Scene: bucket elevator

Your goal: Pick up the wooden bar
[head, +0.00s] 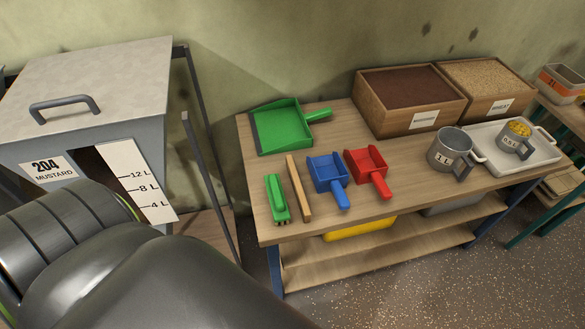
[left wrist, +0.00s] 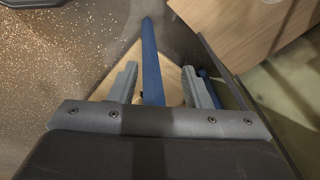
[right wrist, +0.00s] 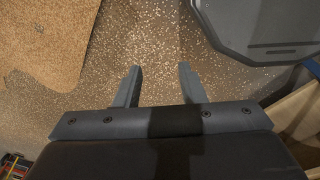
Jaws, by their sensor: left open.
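The wooden bar (head: 298,188) is a thin, light brown stick lying on the wooden table (head: 350,222). It lies between a green brush (head: 276,199) and a blue scoop (head: 328,174). In the left wrist view my left gripper (left wrist: 159,68) is open and empty, with a blue table leg (left wrist: 151,60) and wooden boards seen beyond it. In the right wrist view my right gripper (right wrist: 160,68) is open and empty above the speckled floor. Neither gripper's fingers show in the head view, and the bar shows in neither wrist view.
A green dustpan (head: 283,127) and a red scoop (head: 368,168) lie nearby. Two grain boxes (head: 420,122), a metal jug (head: 449,150) and a white tray (head: 530,158) stand further right. A grey bin (head: 95,80) marked mustard stands left of the table.

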